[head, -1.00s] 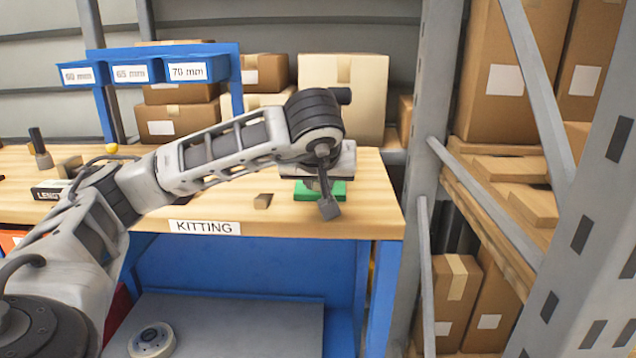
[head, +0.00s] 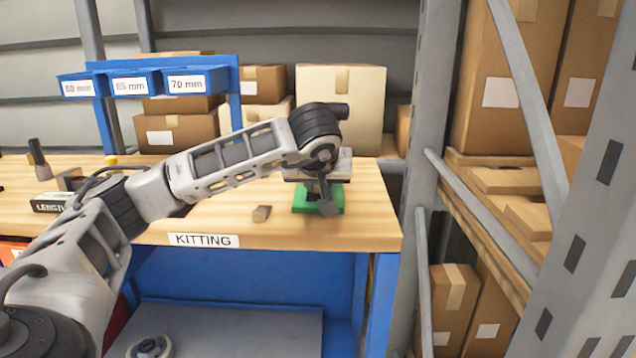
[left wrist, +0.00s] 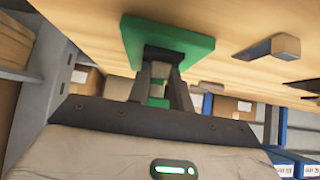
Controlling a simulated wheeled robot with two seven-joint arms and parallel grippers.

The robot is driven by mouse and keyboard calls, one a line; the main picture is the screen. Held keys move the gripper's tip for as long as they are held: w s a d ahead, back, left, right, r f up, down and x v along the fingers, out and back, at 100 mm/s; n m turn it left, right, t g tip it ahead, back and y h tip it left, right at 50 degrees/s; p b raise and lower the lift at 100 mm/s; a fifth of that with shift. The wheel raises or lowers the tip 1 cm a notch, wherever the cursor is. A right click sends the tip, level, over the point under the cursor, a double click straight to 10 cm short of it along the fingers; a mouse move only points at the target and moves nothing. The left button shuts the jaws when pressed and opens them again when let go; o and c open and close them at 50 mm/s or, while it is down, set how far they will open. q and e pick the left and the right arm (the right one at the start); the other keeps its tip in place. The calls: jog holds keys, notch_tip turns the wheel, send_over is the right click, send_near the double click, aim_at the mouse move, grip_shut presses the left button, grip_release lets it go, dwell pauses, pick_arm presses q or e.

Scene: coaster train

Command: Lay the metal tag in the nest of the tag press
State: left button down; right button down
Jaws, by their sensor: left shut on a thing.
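The tag press shows by its green base (head: 336,196) on the bench near the right end; the base also shows large in the left wrist view (left wrist: 190,42). My left gripper (head: 312,190) is over the press, pointing down. In the left wrist view, its dark fingers (left wrist: 160,76) are shut on a small grey piece, apparently the metal tag (left wrist: 160,70), close to the green base. The nest is hidden by the fingers, and I cannot tell whether the tag touches it. My right gripper is not in view.
A small brownish block (head: 261,213) lies on the wooden bench (head: 370,215), left of the press. Cardboard boxes (head: 340,100) stand behind the bench. A grey rack upright (head: 420,200) stands right of it. Blue labelled bins (head: 186,84) are at the back left.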

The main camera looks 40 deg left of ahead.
pick_arm(q)
jog(key=c, duration=1.2)
grip_release()
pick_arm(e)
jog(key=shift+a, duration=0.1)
pick_arm(q)
jog(key=shift+s+d+r, duration=0.15)
jog(key=shift+r, duration=0.1)
jog(key=v, duration=0.2)
jog(key=shift+s+d+r, duration=0.15)
jog(key=shift+d+r, duration=0.05)
jog(key=shift+r, duration=0.15)
jog(key=s+d, duration=0.2)
jog(key=s, duration=0.1)
jog(key=s+d, duration=0.3)
jog(key=s+d+p, duration=0.1)
jog(key=s+d, duration=0.1)
jog(key=s, duration=0.1)
jog(key=shift+d+f, duration=0.25)
jog(key=shift+d, duration=0.05)
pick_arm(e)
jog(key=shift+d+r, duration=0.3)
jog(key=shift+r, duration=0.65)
pick_arm(q)
jog(key=shift+s, duration=0.1)
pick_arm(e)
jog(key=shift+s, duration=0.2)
